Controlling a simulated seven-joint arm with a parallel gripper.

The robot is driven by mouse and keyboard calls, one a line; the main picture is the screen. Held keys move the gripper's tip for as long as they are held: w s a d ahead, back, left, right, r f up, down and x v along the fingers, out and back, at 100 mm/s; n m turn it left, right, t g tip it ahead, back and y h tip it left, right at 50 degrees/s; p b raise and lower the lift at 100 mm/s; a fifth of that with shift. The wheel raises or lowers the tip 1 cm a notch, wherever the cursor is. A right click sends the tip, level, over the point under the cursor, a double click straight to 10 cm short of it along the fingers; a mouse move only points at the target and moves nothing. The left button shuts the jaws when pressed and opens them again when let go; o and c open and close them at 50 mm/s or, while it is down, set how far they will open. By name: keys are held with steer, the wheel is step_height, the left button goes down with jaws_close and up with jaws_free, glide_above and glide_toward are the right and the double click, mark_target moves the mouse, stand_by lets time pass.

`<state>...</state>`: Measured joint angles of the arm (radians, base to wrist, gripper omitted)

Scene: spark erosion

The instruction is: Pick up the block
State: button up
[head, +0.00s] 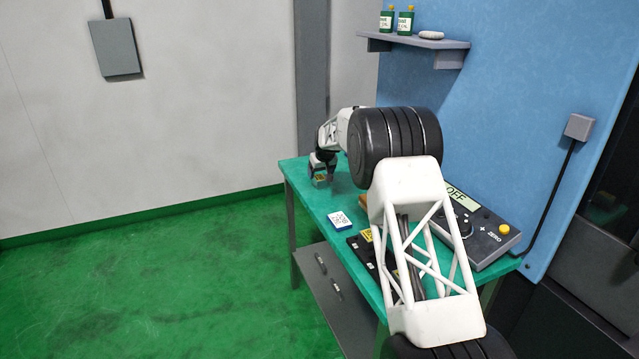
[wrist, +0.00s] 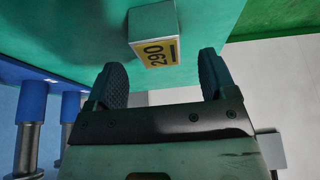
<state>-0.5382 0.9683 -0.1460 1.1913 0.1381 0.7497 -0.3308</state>
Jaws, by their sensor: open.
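The block (wrist: 153,35), grey-green with a yellow face marked "290", rests on the green table (wrist: 90,30) in the wrist view. My gripper (wrist: 162,80) is open, with its two dark ribbed fingers apart. The block shows just beyond the fingertips, between them in the picture, with no visible contact. In the head view my gripper (head: 322,163) is over the far left end of the table, and the small block (head: 320,181) shows right under it, partly covered.
My arm hides part of the tabletop. A wall shelf (head: 420,40) holds two green bottles. Blue-topped metal parts (wrist: 32,105) show at wrist-view left.

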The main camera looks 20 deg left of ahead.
mark_target(319, 177)
steer(key=shift+x, duration=1.95)
steer(key=shift+s, duration=0.1)
steer(key=shift+d, duration=0.1)
steer(key=c, duration=1.3)
steer(key=shift+r, duration=0.15)
steer(key=shift+r, duration=13.85)
